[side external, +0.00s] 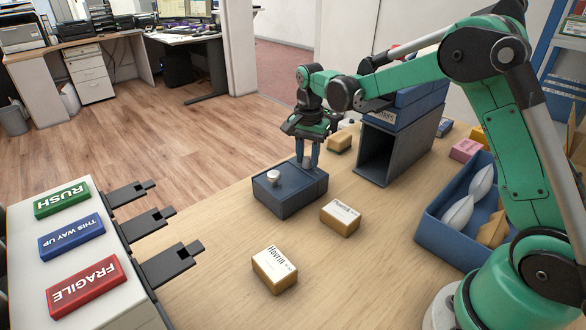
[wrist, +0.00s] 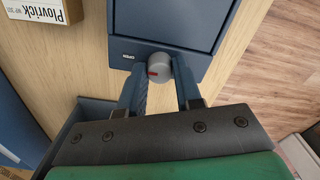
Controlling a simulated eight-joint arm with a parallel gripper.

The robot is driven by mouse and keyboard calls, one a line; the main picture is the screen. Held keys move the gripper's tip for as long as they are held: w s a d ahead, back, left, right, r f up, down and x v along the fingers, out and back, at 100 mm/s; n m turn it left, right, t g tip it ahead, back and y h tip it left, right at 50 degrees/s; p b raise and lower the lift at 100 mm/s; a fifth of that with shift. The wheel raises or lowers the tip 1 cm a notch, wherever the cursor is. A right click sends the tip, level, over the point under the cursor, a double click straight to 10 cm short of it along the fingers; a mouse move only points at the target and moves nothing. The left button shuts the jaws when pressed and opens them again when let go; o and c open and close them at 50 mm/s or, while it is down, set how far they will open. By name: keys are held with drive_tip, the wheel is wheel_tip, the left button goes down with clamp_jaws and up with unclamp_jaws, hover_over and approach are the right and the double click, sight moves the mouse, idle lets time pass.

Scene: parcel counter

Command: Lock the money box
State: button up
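The money box (side external: 290,192) is a dark blue box on the wooden counter, with its lid down. A pale round knob (side external: 273,176) stands on its top at the left in the side view. My gripper (side external: 307,164) points down at the box's back right end. In the wrist view, a grey round knob (wrist: 160,66) with a red mark sits on the box's edge strip beside a small label (wrist: 127,56). My gripper's fingers (wrist: 160,75) stand on both sides of this knob and appear to press on it. The label's text is too small to read.
A dark open-fronted bin (side external: 376,157) stands behind right. A blue crate (side external: 440,232) holds parcels at right. Stamp blocks (side external: 72,238) lie at left.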

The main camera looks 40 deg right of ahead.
clamp_jaws()
drive_tip(key=shift+n, duration=0.3)
drive_tip(key=n, duration=0.3)
drive_tip(key=shift+n, duration=0.3)
drive_tip(key=n, duration=0.4)
drive_tip(key=shift+n, duration=0.4)
drive_tip(key=n, duration=0.9)
drive_tip(key=shift+n, duration=0.3)
drive_tip(key=o, duration=0.6)
unclamp_jaws()
